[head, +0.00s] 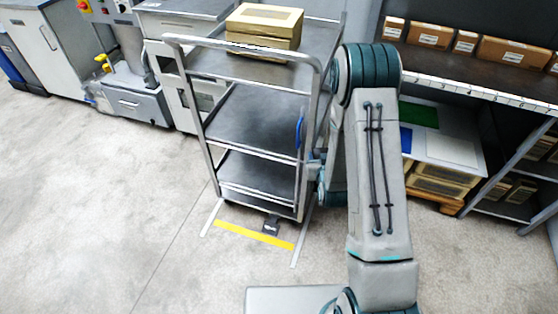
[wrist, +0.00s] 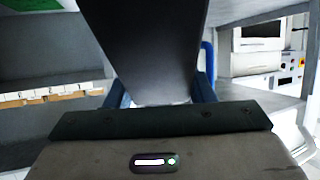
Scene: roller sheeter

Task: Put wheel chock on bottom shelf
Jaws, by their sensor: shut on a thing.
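My gripper (wrist: 160,92) is shut on a dark thing that looks like the wheel chock (wrist: 145,50). Its blue fingers show on either side of it in the wrist view. In the head view my gripper is at the right side of the metal cart (head: 210,160), mostly hidden by the cart post and my arm, and the held piece cannot be made out. The bottom shelf (head: 255,177) is the lowest level of the cart and looks empty. The gripper appears a little above that level.
Gold boxes (head: 265,28) stand on the cart's top shelf. A small black piece (head: 271,226) lies at the cart's front foot, near the yellow floor stripe (head: 253,236); I cannot tell what it is. A rack (head: 470,88) with cartons stands at the right. The floor at left is clear.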

